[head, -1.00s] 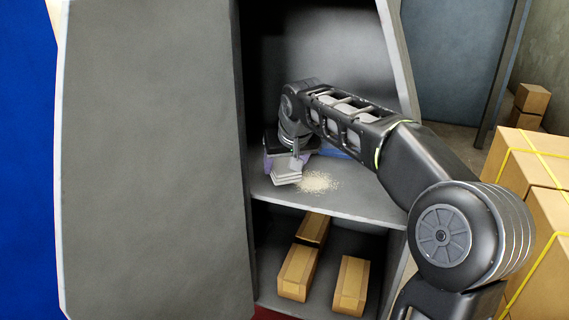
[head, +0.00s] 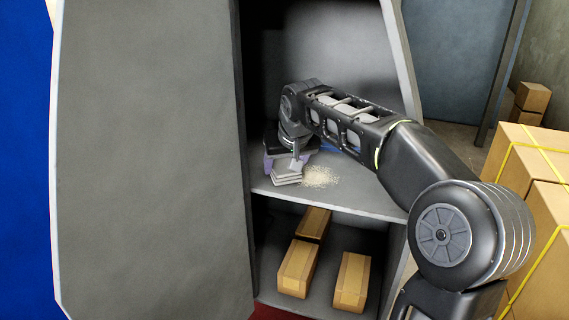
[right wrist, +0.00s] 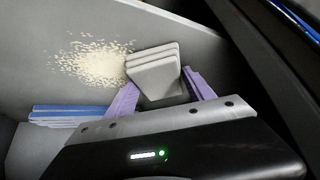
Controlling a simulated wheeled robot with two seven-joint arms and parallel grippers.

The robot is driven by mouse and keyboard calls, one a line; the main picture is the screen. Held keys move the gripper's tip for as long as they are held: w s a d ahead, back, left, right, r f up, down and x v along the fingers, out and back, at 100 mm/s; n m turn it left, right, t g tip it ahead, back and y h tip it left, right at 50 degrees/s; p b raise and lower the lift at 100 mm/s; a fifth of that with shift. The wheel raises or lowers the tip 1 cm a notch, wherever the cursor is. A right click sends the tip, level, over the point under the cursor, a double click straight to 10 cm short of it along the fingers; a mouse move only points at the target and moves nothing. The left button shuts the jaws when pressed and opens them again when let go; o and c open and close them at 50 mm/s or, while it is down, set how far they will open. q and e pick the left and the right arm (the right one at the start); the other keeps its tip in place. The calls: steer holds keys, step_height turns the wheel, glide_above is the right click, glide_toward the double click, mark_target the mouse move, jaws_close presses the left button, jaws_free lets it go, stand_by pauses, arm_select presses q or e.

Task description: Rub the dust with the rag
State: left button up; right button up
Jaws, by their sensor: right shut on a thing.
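The rag (head: 287,176) is a grey, layered, folded block; it also shows in the right wrist view (right wrist: 153,68). My right gripper (head: 283,165) is shut on it, with purple fingers on both sides in the right wrist view (right wrist: 162,92). The rag is at the left part of the cabinet's upper shelf; whether it presses on the shelf I cannot tell. The dust (head: 320,176) is a pale, grainy patch on that shelf, just right of the rag. In the right wrist view the dust (right wrist: 98,62) borders the rag's left edge. My left gripper is not in view.
The upper shelf (head: 375,200) is bare right of the dust. A blue item (head: 328,149) lies behind my wrist. Several boxes (head: 296,268) stand on the lower shelf. The cabinet's grey panel (head: 150,150) rises at left. Strapped cartons (head: 530,175) stand at right.

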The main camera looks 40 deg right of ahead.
mark_target(326, 180)
steer(key=shift+s+d+b, duration=0.25)
steer(key=shift+s+d, duration=0.3)
steer(key=shift+s, duration=0.2)
steer(key=shift+s+d+b, duration=0.25)
steer(key=shift+s+d, duration=0.25)
steer(key=shift+s, duration=0.25)
steer(key=shift+s+d+f+b, duration=0.2)
steer(key=shift+s+d+b, duration=0.4)
steer(key=shift+s, duration=0.4)
steer(key=shift+s+d, duration=0.4)
steer(key=shift+s, duration=0.1)
steer(key=shift+s+f, duration=0.1)
steer(key=shift+s+d, duration=0.65)
steer(key=shift+s, duration=0.2)
steer(key=shift+s+d+b, duration=0.3)
steer(key=shift+s+d, duration=0.15)
steer(key=shift+s, duration=0.15)
